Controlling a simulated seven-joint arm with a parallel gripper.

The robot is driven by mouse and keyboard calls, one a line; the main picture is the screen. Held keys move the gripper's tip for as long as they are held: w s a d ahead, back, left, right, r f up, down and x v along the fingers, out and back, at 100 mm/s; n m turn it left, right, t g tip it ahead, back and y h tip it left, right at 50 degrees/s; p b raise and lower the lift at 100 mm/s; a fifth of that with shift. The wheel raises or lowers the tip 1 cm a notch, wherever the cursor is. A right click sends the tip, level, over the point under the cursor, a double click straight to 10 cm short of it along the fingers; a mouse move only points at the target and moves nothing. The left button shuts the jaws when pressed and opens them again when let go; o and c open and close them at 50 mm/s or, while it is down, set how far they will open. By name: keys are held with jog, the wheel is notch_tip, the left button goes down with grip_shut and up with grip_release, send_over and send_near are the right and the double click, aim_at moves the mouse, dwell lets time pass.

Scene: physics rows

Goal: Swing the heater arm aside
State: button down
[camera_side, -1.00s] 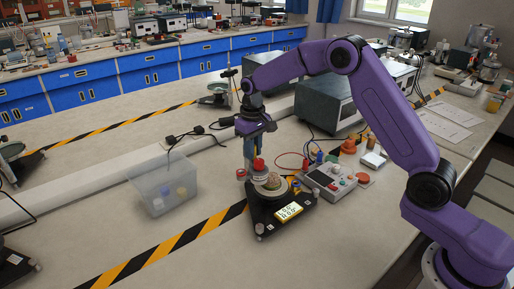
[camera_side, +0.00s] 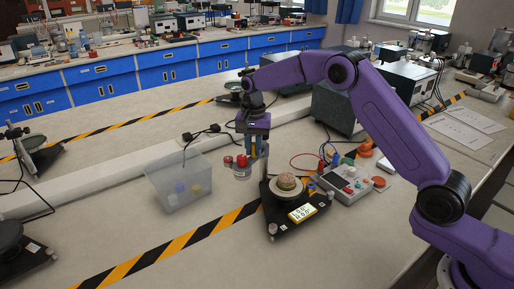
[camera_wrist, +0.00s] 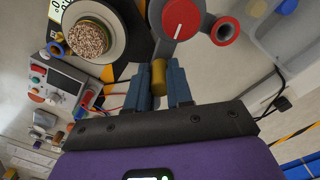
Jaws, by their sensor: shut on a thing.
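The heater arm (camera_wrist: 192,30) is a grey piece with a red round knob and a red-lined ring; its red-topped head (camera_side: 241,165) stands left of the dish in the side view. My gripper (camera_side: 256,153) is at the heater arm, beside and left of the dish. In the wrist view my blue fingers (camera_wrist: 160,88) are shut on a brass handle (camera_wrist: 158,70) of the heater arm. The round dish (camera_side: 270,191) holds a grainy brown sample (camera_side: 288,182) and sits on a black base (camera_side: 309,222) with a lit display. The sample is uncovered from above in the wrist view (camera_wrist: 90,38).
A clear plastic box (camera_side: 172,200) with small lidded pots stands left of the heater head. A control box (camera_side: 345,186) with coloured knobs stands right of the dish, joined by cables.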

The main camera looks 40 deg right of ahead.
jog(key=shift+w+m, duration=0.25)
jog(key=shift+m, duration=0.25)
jog(key=shift+w+r, duration=0.1)
jog(key=c, duration=1)
grip_release()
notch_tip(320, 180, up, 17)
jog(key=shift+r, duration=0.15)
jog(key=shift+a, duration=0.15)
